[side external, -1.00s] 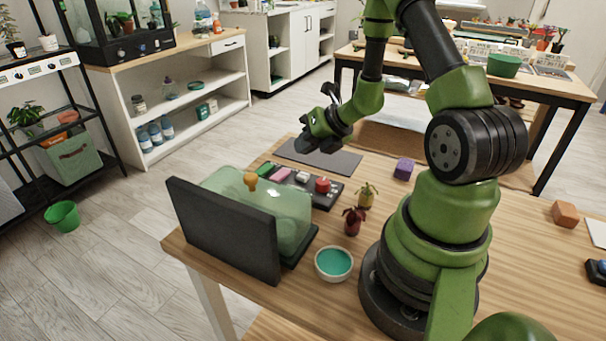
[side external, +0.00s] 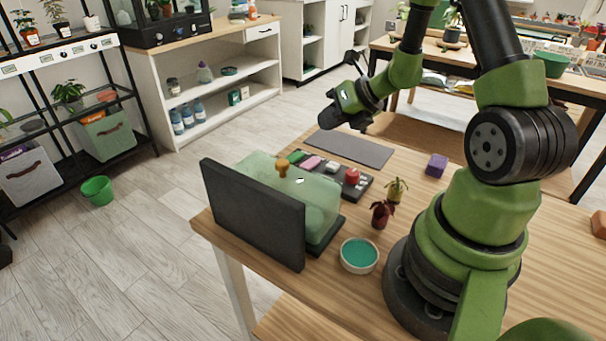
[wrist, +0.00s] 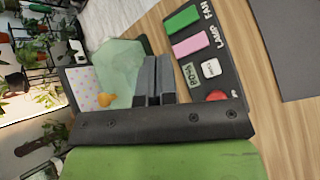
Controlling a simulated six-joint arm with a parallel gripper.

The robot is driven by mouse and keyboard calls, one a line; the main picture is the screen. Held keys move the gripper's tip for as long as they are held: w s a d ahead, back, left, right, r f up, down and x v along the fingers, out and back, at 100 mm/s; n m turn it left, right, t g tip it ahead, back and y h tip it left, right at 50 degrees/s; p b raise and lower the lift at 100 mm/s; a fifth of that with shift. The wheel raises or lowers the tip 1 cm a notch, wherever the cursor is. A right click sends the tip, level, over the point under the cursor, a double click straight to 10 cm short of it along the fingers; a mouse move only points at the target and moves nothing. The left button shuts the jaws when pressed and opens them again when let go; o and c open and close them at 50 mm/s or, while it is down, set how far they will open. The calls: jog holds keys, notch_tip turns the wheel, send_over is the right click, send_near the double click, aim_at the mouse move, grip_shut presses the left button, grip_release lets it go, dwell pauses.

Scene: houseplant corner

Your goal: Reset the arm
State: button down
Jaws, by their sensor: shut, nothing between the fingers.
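My arm reaches over the wooden table. My gripper (side external: 336,117) hangs in the air above the far table edge, near the grey mat (side external: 350,148), touching nothing. In the wrist view its two grey fingers (wrist: 154,62) lie together, shut and empty. The labels "LAMP" and "FAN" can be read. The panel also shows in the side view (side external: 338,184).
A bowl of teal contents (side external: 359,255), a dark red plant (side external: 382,213), a small potted plant (side external: 397,189) and a purple block (side external: 436,165) stand near my base.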

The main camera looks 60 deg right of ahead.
jog(key=s+a+r+n+g+y, duration=0.2)
jog(key=a+r+n+y, duration=0.2)
jog(key=a+r+n, duration=1.1)
jog(key=s+a+r+n+h, duration=0.1)
jog(key=s+n+h, duration=0.1)
jog(key=s+n, duration=0.4)
jog(key=s+a+r+n+h, duration=0.1)
jog(key=s+n, duration=0.6)
jog(key=n, duration=0.9)
jog(key=shift+a+r+h, duration=0.2)
jog(key=shift+r+h, duration=0.2)
jog(key=shift+r, duration=0.4)
